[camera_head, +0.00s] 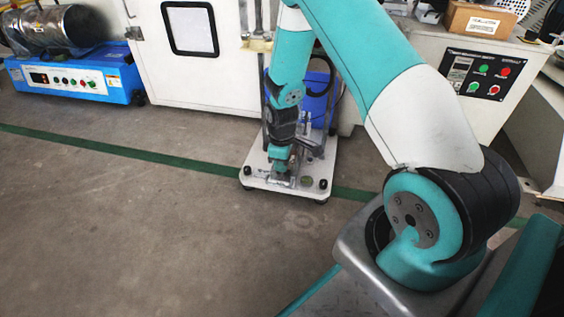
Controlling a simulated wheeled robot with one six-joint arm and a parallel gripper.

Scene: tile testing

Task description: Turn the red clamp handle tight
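A small test stand with a white base plate (322,162) stands on the floor near the middle of the camera_head view. Metal fixture parts (281,180) sit low on the plate. My teal and white arm reaches down over the stand from above. My gripper (290,168) is at its lower end, close over the fixture. The fingers are too small and too mixed with the metal parts to tell whether they are open, shut or touching anything. I see no red clamp handle; the arm end may hide it.
A green line (120,147) crosses the floor. The floor at the left is clear.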

